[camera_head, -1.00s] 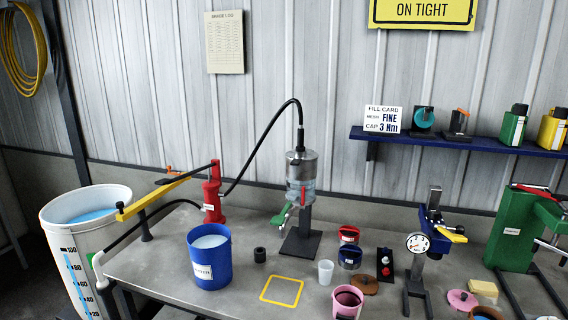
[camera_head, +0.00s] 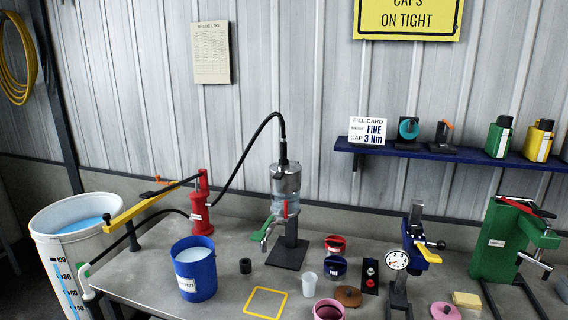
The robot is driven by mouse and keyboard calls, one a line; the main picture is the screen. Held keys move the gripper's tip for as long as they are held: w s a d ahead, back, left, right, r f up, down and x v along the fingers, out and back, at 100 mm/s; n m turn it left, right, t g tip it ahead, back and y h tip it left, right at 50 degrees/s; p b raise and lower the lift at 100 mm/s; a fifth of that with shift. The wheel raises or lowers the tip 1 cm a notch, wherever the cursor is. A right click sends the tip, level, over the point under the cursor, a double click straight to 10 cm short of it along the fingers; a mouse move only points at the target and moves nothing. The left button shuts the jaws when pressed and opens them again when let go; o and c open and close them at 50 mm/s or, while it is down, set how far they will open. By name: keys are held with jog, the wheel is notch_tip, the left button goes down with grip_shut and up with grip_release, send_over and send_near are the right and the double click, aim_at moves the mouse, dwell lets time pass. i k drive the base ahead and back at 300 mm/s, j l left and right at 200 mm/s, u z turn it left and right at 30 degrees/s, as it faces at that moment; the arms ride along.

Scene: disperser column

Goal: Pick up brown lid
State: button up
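The brown lid (camera_head: 348,296) is a round, flat disc with a small knob. It lies on the grey workbench, right of the pink bucket and left of a small black panel. In the head view it is fully visible apart from its lower left edge near the bucket. My gripper is not in view.
Close around the lid are the pink bucket (camera_head: 328,310), a blue pot (camera_head: 335,268), a red pot (camera_head: 335,245) and the black panel (camera_head: 370,276). A gauge press (camera_head: 397,262) stands to the right, with a pink lid (camera_head: 445,311) beyond. Bare bench (camera_head: 150,262) shows at left.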

aim_at(349, 296)
jog(key=i+l+u, duration=0.1)
jog(key=i+j+z, duration=0.35)
jog(key=i+j, duration=0.2)
jog(key=i+j+z, duration=0.2)
jog(key=j, duration=0.3)
jog(key=i+j+z, duration=0.2)
jog(key=j, duration=0.2)
jog(key=i, duration=0.05)
